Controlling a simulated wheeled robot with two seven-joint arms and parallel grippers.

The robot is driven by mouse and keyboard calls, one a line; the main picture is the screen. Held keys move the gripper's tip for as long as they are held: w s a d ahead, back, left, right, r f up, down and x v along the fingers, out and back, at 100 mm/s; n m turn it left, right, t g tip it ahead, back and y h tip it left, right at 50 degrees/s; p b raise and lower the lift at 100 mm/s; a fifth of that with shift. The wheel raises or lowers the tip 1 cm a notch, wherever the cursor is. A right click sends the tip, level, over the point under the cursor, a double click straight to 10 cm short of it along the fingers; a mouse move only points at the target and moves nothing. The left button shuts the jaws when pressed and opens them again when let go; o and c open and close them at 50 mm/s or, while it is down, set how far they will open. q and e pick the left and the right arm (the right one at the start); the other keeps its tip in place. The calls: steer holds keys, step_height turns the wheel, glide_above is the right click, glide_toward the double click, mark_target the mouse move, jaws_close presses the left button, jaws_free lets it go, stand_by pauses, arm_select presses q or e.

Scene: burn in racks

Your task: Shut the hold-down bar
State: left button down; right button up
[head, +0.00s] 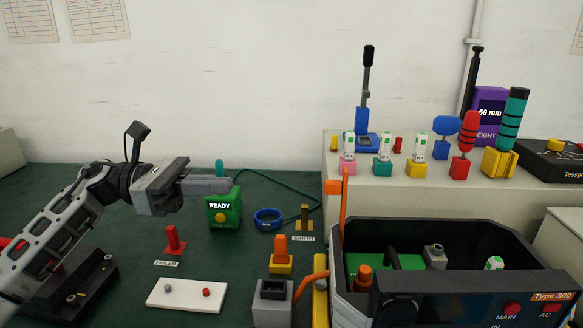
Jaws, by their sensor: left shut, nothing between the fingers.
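An orange upright bar (345,212) with a short crosspiece at its top stands at the left rim of the black open case (452,225) marked Type 300. It looks like the hold-down bar, raised, though I cannot be sure. Inside the case a green board (393,262) and several small parts show, partly hidden by the front wall. My left gripper (222,186) is shut and empty, pointing right above the green READY box (224,210), well left of the orange bar. My right gripper is not in view.
A grey socket block (272,308), an orange-and-yellow plug (281,256) and a curved orange lever (309,284) stand left of the case. A white plate (187,295) lies in front. The raised shelf (400,194) behind holds several coloured tools.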

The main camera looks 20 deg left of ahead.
arm_select(q)
steer(key=p+x, duration=0.3)
steer(key=x, duration=1)
steer(key=shift+s+d+r+p, duration=0.2)
steer(key=shift+s+d+p, duration=0.05)
steer(key=shift+d+p, duration=0.1)
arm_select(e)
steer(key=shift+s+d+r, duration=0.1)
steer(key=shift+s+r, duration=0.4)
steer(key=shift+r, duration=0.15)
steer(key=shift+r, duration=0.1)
